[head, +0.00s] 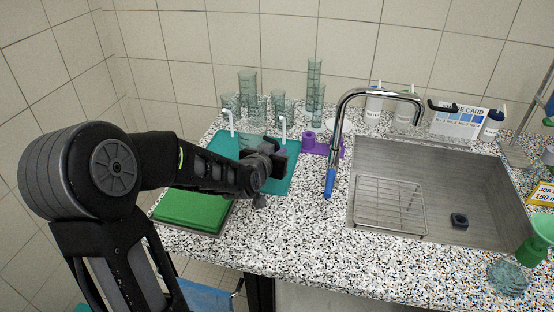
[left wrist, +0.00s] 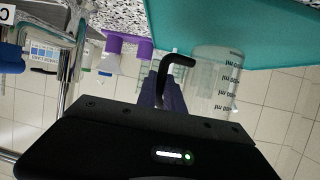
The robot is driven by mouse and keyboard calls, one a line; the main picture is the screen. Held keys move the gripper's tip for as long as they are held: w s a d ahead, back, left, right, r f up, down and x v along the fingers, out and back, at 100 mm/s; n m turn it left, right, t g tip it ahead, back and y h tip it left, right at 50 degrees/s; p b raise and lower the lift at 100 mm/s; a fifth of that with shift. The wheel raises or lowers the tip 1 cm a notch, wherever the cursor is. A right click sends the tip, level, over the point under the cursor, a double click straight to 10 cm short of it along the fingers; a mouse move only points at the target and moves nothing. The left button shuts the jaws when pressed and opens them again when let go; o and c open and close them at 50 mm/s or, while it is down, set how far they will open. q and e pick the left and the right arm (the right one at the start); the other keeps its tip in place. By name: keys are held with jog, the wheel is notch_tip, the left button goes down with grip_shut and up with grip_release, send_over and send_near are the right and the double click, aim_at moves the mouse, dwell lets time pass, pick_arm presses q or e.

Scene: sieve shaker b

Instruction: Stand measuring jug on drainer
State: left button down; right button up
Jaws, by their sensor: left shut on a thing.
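My left gripper (head: 276,158) is over the right part of the teal mat or tray (head: 210,147). In the left wrist view, a clear measuring jug (left wrist: 218,80) with dark graduation marks is close in front of the gripper. A black hooked part, apparently its handle (left wrist: 178,62), reaches to the fingers, and the gripper is shut on it. The gripper hides most of the jug in the head view; whether its base touches anything cannot be told. A wire rack, possibly the drainer (head: 390,205), is in the sink. My right gripper is out of view.
Several clear vessels (head: 247,85) stand behind the teal mat, near two white hooked pieces (head: 283,127). A purple stand (head: 322,143) and the tap (head: 335,150) are to the right. A green block (head: 195,209) lies in front. The sink (head: 480,190) holds a small dark object.

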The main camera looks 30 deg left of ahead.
pick_arm(q)
notch_tip(320, 180, down, 2)
jog(key=shift+f, duration=0.25)
jog(key=shift+f, duration=0.2)
jog(key=c, duration=1.5)
grip_release()
jog(key=shift+o, duration=0.2)
jog(key=shift+r, duration=0.15)
